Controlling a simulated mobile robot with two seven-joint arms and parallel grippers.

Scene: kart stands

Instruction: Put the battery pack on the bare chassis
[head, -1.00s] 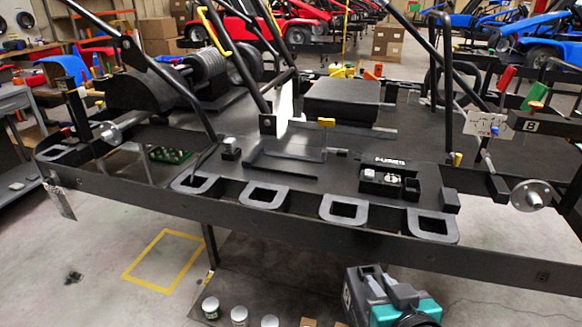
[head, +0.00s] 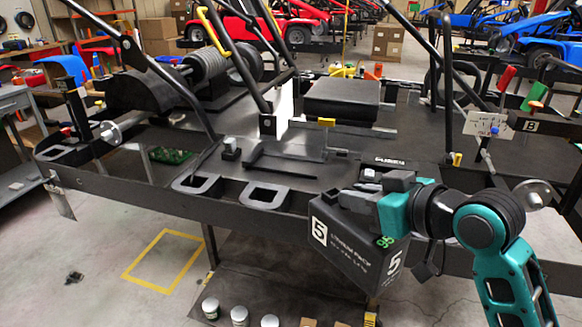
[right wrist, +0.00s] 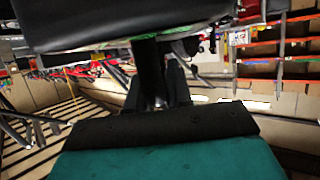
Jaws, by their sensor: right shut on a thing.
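A dark battery pack (head: 345,250) with a white number 5 and a green 95 hangs from my right gripper (head: 375,192). The gripper is shut on the top of the pack. The pack is in front of the near rail of the bare chassis (head: 130,197), at about rail height, and looks slightly tilted. It hides part of the near rail and its loops. In the right wrist view, a dark mass (right wrist: 95,22) fills the top, too close to tell apart. My left gripper is not in view.
A flat framed recess (head: 285,165) lies on the chassis floor, with a small block (head: 231,148) left of it. A black box seat (head: 342,100) and upright roll bars (head: 180,85) stand behind. Several cans (head: 240,314) stand on a low shelf below.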

